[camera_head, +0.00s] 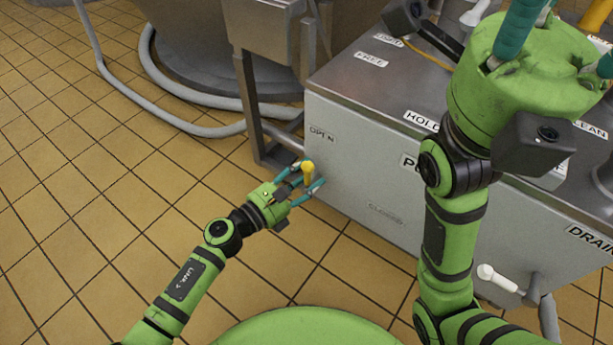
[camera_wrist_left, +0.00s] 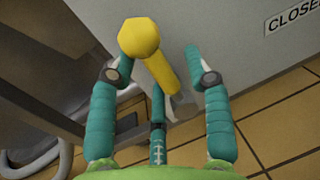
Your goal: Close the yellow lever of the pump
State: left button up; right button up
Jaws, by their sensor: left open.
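The yellow lever (camera_head: 308,172) is at the left end of the grey pump box (camera_head: 350,150), below the OPEN label (camera_head: 321,135). The CLOSED label (camera_head: 385,214) is lower right on the same face. My left gripper (camera_head: 304,180) is open at the lever, its teal fingers around it. In the left wrist view the lever (camera_wrist_left: 160,65) sticks out between the spread fingers of my left gripper (camera_wrist_left: 160,75); firm contact cannot be told. My right gripper (camera_head: 530,50) is raised over the box at upper right, its fingertips cut off by the frame.
A metal stand (camera_head: 265,85) is close to the left of the box. Grey hoses (camera_head: 185,125) lie on the tiled floor (camera_head: 110,190) behind. A white-handled tap (camera_head: 500,280) is on the box's lower right. The floor at left is clear.

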pick_arm(q)
jog(key=shift+w+d, duration=0.1)
jog(key=shift+d, duration=0.05)
grip_shut()
